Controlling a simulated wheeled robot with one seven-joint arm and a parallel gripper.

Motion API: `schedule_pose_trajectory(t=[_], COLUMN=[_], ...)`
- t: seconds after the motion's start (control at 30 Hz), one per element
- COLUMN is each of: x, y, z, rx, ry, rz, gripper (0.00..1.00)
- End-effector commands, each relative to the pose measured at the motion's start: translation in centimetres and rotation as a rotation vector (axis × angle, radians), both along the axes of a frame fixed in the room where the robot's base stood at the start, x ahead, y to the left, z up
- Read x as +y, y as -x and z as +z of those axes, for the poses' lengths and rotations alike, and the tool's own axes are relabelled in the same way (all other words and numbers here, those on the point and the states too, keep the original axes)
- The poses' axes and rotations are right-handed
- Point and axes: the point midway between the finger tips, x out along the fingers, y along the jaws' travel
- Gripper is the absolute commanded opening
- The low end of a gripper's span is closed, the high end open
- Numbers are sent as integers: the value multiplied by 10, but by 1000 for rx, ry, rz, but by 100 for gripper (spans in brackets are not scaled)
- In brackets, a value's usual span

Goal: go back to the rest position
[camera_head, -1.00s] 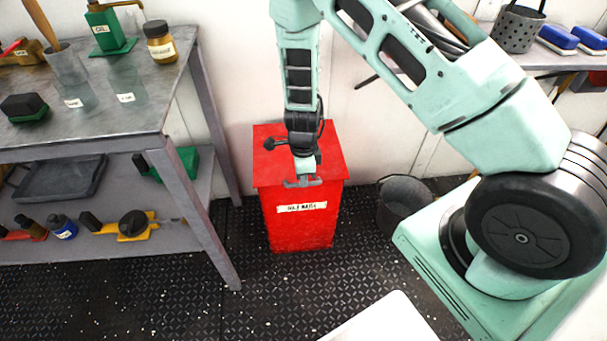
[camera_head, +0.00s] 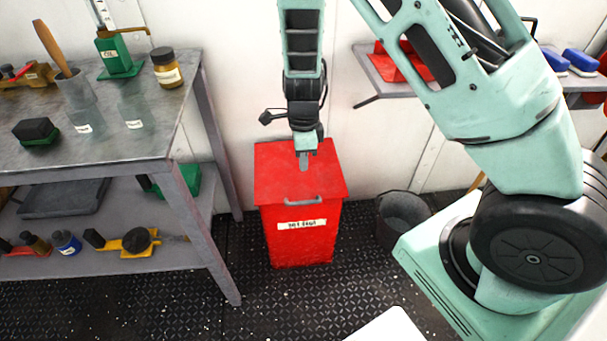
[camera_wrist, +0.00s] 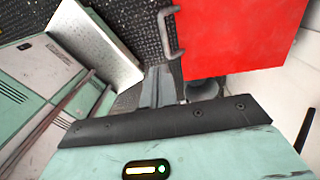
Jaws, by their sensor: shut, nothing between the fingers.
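My gripper (camera_head: 304,161) hangs pointing down in front of the red bin's lid in the head view, shut and empty. The red bin (camera_head: 301,235) stands on the floor with its lid closed, a grey handle at the lid's front edge and a white label below it. In the wrist view my shut fingers (camera_wrist: 158,84) show at the centre, with the red lid (camera_wrist: 240,35) and its handle to the upper right, apart from the fingers.
A grey workbench (camera_head: 110,135) with bottles, tools and a lower shelf stands at the left. A dark bucket (camera_head: 404,212) is on the floor right of the bin. A wall shelf (camera_head: 385,82) is at the upper right. Dark studded floor (camera_head: 250,300) is clear before the bin.

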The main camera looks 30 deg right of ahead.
Motion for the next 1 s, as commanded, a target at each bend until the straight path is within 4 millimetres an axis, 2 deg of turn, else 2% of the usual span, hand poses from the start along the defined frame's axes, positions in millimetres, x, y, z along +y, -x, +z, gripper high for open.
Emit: schedule_pose_trajectory(t=[0.03,0.13,0.3,0.47,0.57,0.67,0.77,0.9,1.0], x=[0,0,-1,-2,10,38,76,121,139], y=[-1,-2,-2,-2,4,20,50,105,147], z=[11,23,32,32,45,76,123,191,235], rx=[-2,-3,-2,-2,-1,-4,-21,-72,-114], ry=[0,0,1,1,-23,-81,-156,-229,-238], rz=[1,0,0,-1,69,267,598,1154,1560], gripper=[0,0,0,0,0,0,0,0,0])
